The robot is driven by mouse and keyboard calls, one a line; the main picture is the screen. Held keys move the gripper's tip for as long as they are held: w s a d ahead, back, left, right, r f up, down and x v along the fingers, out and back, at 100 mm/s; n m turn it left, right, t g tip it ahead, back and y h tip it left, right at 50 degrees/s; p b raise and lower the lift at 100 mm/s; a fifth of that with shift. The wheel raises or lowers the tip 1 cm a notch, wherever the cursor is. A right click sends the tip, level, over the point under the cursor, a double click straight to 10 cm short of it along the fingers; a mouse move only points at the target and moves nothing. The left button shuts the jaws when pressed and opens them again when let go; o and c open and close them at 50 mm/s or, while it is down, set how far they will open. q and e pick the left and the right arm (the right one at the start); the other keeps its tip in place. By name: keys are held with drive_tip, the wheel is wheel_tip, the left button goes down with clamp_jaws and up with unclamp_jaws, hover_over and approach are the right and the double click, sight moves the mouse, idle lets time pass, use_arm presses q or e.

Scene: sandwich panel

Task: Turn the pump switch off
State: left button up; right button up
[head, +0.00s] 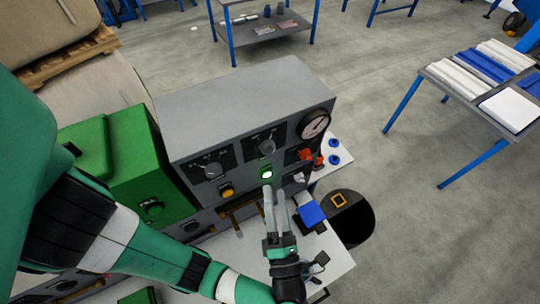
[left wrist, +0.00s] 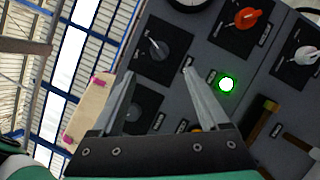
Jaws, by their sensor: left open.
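The grey control panel (head: 245,110) stands in the middle of the head view. It carries a pale switch knob (head: 300,178), an orange-red knob (head: 305,154) and a lit green lamp (head: 267,174). The left wrist view also shows the pale knob (left wrist: 305,55), the orange knob (left wrist: 240,17) and the glowing lamp (left wrist: 227,84). Labels are too small to read, so I cannot tell which control is the pump switch. My left gripper (head: 274,192) is open and empty in front of the panel, just below the lamp in the head view. My right gripper is out of view.
Two dark dials (head: 267,144) (head: 211,168), a round gauge (head: 314,123) and an amber button (head: 227,190) share the panel. A green cabinet (head: 140,165) adjoins it on the left. A blue block (head: 312,214) lies right of the gripper.

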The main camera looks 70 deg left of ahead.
sight(269, 156)
use_arm(q)
drive_tip(key=p+x, duration=0.4)
drive_tip(key=x, duration=0.6)
drive_tip(key=shift+r, duration=0.15)
drive_tip(key=shift+a, duration=0.45)
clamp_jaws()
